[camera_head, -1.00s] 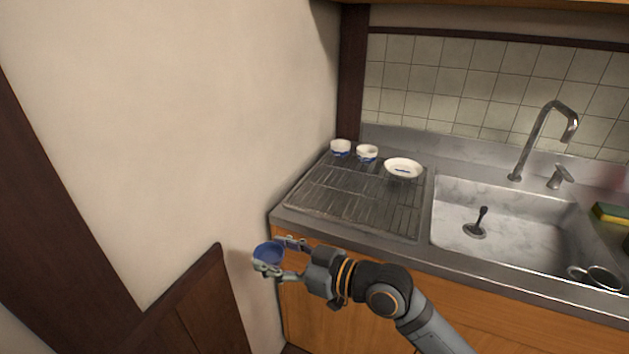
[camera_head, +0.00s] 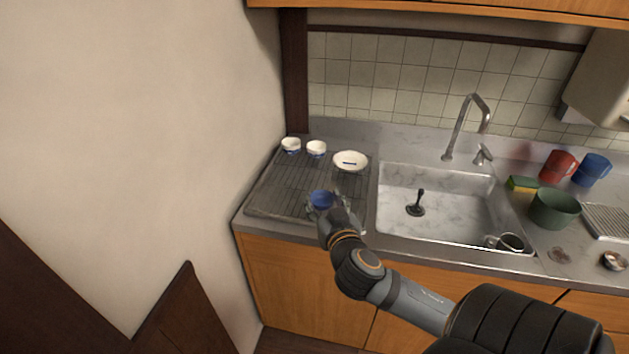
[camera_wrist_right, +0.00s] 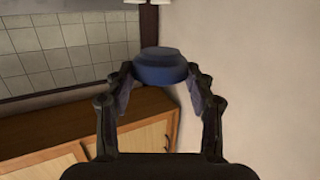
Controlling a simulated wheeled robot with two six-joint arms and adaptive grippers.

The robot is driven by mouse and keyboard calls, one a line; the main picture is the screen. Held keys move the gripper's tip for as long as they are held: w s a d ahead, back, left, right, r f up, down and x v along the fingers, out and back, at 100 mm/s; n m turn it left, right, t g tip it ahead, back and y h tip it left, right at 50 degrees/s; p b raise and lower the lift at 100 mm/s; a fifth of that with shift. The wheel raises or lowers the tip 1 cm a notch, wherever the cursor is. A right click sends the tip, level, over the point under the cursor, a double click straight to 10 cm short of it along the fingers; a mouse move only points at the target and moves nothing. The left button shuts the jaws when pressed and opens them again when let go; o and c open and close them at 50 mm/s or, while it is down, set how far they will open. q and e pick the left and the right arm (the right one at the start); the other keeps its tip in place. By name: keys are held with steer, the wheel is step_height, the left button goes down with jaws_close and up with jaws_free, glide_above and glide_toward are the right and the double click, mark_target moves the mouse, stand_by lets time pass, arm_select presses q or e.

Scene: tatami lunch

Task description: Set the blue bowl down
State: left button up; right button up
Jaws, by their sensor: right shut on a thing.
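The small blue bowl (camera_head: 321,199) is in my right gripper (camera_head: 323,207), over the front right part of the wire drying rack (camera_head: 268,196). In the right wrist view the blue bowl (camera_wrist_right: 163,67) sits between the two fingers of my right gripper (camera_wrist_right: 160,82), which are shut on its sides. I cannot tell in the head view whether the bowl touches the rack or hangs just above it. My left gripper is not in view.
Two small white-and-blue cups (camera_head: 291,145) and a white dish (camera_head: 350,161) stand at the rack's back. A green pot (camera_head: 554,209) and mugs (camera_head: 558,166) stand beyond. The rack's left front is clear.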

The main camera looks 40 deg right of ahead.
mark_target(318, 196)
steer(key=w+f+b, duration=0.1)
steer(key=b, duration=0.1)
steer(key=w+b, duration=0.1)
steer(key=b, duration=0.1)
steer(key=w+d+f+b, duration=0.1)
steer(key=w+b, duration=0.1)
steer(key=shift+d+f+b, duration=0.1)
steer(key=shift+f+b, duration=0.2)
steer(key=shift+b, duration=0.1)
steer(key=w+d+f, duration=0.1)
steer(key=w+f, duration=0.1)
steer(key=w, duration=0.1)
steer(key=w+f+b, duration=0.1)
steer(key=w+f, duration=0.1)
steer(key=w+d+f, duration=0.1)
steer(key=w+f, duration=0.1)
steer(key=w, duration=0.1)
steer(key=shift+w+d+f, duration=0.3)
steer(key=shift+w, duration=0.05)
steer(key=shift+w+d+f, duration=0.1)
steer(key=shift+w+f, duration=0.15)
steer(key=shift+f, duration=0.15)
steer(key=shift+f+b, duration=0.45)
steer(key=shift+f, duration=1.2)
steer(key=o, duration=1.2)
steer(key=shift+c, duration=0.2)
